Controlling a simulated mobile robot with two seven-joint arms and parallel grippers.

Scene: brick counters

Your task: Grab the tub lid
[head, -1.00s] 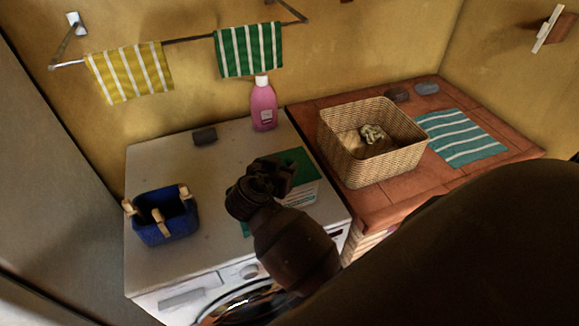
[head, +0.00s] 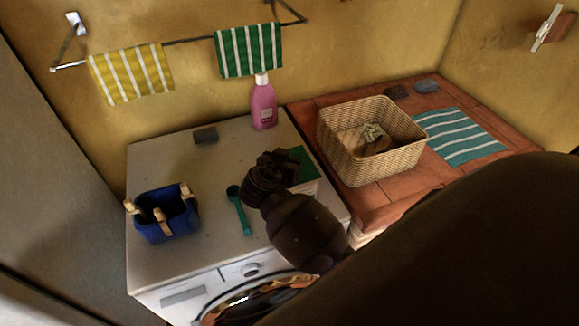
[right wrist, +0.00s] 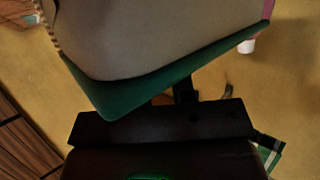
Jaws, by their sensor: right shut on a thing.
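The tub lid (head: 303,160) is green and shows just behind and right of my right gripper (head: 279,166) in the head view, at the right side of the washing machine top. A pale striped side of the tub (head: 307,187) shows below it. My right gripper is shut on the lid; the arm hides much of the tub. In the right wrist view the green lid (right wrist: 135,92) borders a large pale surface, with the gripper (right wrist: 186,92) at its edge. I cannot tell whether the lid is apart from the tub. My left gripper is out of view.
A teal scoop (head: 240,212) lies left of the gripper on the washing machine (head: 190,250). A blue basket (head: 170,220) stands at left, a pink bottle (head: 263,108) behind. A wicker basket (head: 365,165) stands on the brick counter at right.

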